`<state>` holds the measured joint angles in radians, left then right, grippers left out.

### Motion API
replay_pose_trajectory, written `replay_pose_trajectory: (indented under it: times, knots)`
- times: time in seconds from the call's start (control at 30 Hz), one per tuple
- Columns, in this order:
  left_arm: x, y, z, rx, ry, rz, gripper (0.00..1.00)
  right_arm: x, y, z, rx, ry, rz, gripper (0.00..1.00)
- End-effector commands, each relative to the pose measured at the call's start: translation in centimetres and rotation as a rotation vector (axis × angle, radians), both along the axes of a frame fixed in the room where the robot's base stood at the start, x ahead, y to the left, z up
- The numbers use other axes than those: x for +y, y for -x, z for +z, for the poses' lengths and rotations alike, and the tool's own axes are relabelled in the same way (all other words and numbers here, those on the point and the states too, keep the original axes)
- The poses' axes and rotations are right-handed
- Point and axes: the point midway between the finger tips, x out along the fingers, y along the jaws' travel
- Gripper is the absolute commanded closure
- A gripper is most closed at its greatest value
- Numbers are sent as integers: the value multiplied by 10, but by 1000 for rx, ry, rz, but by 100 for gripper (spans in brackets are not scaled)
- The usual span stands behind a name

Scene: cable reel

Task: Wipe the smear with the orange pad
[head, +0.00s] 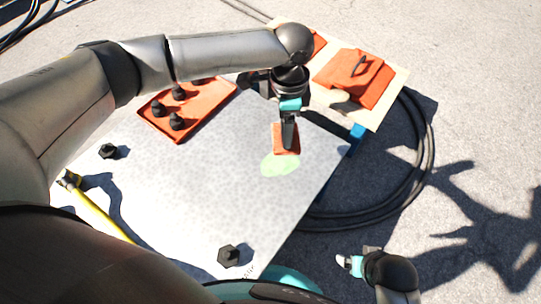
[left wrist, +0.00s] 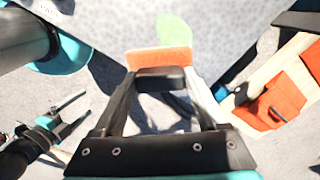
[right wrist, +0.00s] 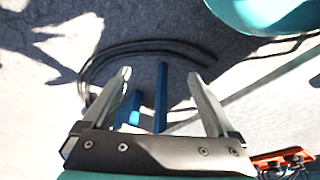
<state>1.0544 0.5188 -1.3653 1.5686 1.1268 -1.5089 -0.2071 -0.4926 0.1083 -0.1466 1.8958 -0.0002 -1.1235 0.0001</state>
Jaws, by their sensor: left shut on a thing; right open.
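The orange pad (head: 285,138) is at the right part of the grey speckled table (head: 200,185), under my left gripper (head: 288,140). My left gripper is shut on the pad's dark handle, which also shows between the fingers in the left wrist view (left wrist: 160,78). The pale green smear (head: 280,165) lies on the table just in front of the pad, and the pad seems to border or cover its far edge. I cannot tell whether the pad touches the table. My right gripper (head: 350,262) is open and empty, off the table at the lower right.
An orange tray (head: 205,115) with several black knobs sits at the table's back left. Black hex pieces (head: 108,151) and (head: 229,256) and a yellow-handled tool (head: 100,212) lie on the table. A wooden board with an orange cover (head: 355,80) stands behind right. Black cable (head: 425,150) loops on the ground.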

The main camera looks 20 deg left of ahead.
Motion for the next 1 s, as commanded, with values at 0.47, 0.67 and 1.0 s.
replay_pose_trajectory:
  times: [0.47,0.67,1.0]
  knots:
    - [24,28,-94,2,1,-636,70,1,-7,9,-21,-3,-1,8]
    - [26,30,-102,-1,1,-695,70,0,-6,11,-20,-2,0,8]
    - [26,30,-118,-1,1,-696,70,2,-15,42,-69,-11,-2,8]
